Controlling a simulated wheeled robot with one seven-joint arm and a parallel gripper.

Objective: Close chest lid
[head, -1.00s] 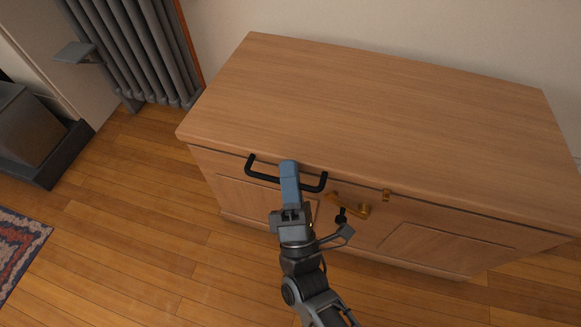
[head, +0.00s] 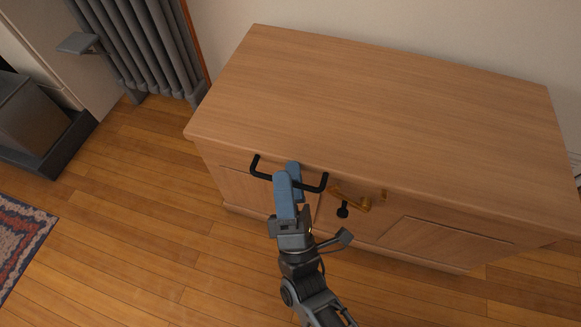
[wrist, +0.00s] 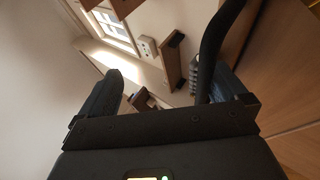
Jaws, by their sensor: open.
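The wooden chest (head: 240,191) stands against the wall. Its lid (head: 390,110) lies down across the top; I cannot tell whether a thin gap remains at the front. A black bar handle (head: 256,165) is on the front left, and a brass latch (head: 352,199) with a dark knob is right of it. My gripper (head: 286,174) is open at the handle, its blue fingers overlapping the bar. In the wrist view, the dark handle bar (wrist: 211,45) runs between the fingers, close to the right one. Whether they touch it is unclear.
A grey radiator (head: 140,45) stands left of the chest, with a dark box-like unit (head: 32,120) further left. A patterned rug (head: 20,230) lies at the lower left. The wooden floor before the chest is clear.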

